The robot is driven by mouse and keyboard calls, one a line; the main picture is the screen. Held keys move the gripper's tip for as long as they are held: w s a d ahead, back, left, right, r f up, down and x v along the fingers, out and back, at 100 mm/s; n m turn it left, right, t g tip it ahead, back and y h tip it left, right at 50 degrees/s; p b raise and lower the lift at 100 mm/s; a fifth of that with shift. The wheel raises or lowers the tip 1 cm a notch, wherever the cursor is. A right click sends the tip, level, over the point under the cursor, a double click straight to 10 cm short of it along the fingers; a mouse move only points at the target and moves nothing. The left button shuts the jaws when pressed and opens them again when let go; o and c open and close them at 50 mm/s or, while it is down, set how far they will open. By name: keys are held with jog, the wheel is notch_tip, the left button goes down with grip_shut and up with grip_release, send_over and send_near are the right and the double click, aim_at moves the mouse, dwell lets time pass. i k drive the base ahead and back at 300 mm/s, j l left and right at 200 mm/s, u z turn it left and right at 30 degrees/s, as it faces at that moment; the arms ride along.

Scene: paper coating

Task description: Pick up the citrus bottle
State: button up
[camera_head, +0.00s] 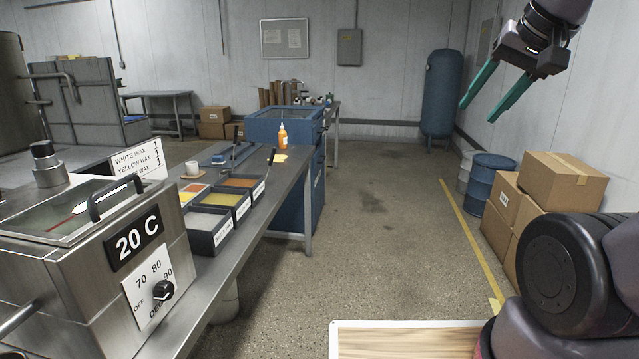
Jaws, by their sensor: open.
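The citrus bottle is most likely the small orange bottle (283,137) with a pale tip. It stands upright near the far end of the long metal workbench (262,218), in front of a blue cabinet. Its label is too small to read. My gripper (487,107) hangs at the upper right, with two green fingers spread apart and nothing between them. It is high above the floor and well to the right of the bottle, far from touching it.
A steel heater reading 20 C (100,255) stands at the near left. Labelled trays (208,229) line the bench, with a white cup (192,168) behind. Cardboard boxes (560,185) and a blue drum (490,182) stand at right. The middle floor is clear. A wood-topped board (400,343) is at bottom.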

aim_at(282, 138)
jog(key=i+u, duration=0.2)
jog(key=i, duration=0.25)
jog(key=i+l+u, duration=0.15)
jog(key=i, duration=0.3)
jog(key=i+l+u, duration=0.2)
jog(key=i, duration=0.3)
jog(key=i+l+u, duration=0.2)
jog(key=i, duration=0.2)
jog(key=i+l, duration=0.45)
jog(key=i+l+u, duration=0.15)
jog(key=i+l, duration=0.65)
jog(key=l, duration=0.25)
jog(key=i+l+u, duration=0.1)
jog(key=i+l, duration=0.3)
jog(key=l, duration=0.1)
